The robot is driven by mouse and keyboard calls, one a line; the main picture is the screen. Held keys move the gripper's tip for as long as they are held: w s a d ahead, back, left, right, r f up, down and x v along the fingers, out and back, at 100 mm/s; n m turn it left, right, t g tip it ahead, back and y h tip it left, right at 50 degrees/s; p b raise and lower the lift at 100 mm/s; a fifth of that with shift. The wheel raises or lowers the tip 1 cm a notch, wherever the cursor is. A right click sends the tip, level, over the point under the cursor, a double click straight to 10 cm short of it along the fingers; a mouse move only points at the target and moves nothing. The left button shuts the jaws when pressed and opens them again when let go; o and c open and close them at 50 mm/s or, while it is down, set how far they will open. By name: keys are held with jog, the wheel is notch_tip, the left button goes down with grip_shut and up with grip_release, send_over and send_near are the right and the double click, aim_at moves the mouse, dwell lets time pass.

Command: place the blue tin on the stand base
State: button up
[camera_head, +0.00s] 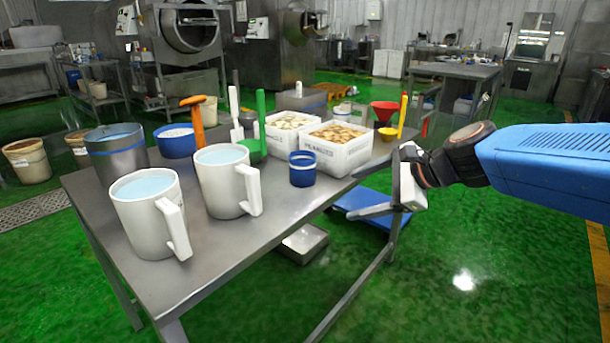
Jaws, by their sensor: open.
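The blue tin (302,170) is a small dark blue cylinder with a pale band, standing upright on the steel table (255,245) near its right edge. My gripper (372,186) is open and empty, to the right of the tin and apart from it, at the table's right edge. I cannot tell for sure which thing is the stand base. A flat blue platform (372,208) lies low under and beside the table, partly hidden by my gripper and the table.
Two white jugs (228,182) (148,215) stand at the table's front left. White crates (338,150) (284,133), a grey pot (117,153), a blue bowl (177,143) and upright scoops stand behind. A metal tray (304,242) lies below. Green floor at right is clear.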

aim_at(293, 160)
jog(key=w+a+r+m+t+y, duration=0.1)
jog(key=w+a+r+m, duration=0.1)
jog(key=w+m, duration=0.25)
jog(key=w+a+r+m+t+y, duration=0.1)
jog(key=w+a+r+m, duration=0.1)
jog(key=w+m, duration=0.3)
jog(key=shift+n, duration=0.45)
jog(key=x, duration=0.8)
jog(key=w+x, duration=0.1)
jog(key=x, duration=0.3)
jog(key=shift+d+r, duration=0.2)
jog(key=shift+r, duration=0.15)
jog(key=shift+x, duration=3.05)
jog(key=shift+s+r, duration=0.1)
jog(key=shift+r, duration=0.05)
jog(key=c, duration=1.4)
jog(key=shift+o, duration=0.2)
jog(key=shift+r, duration=0.1)
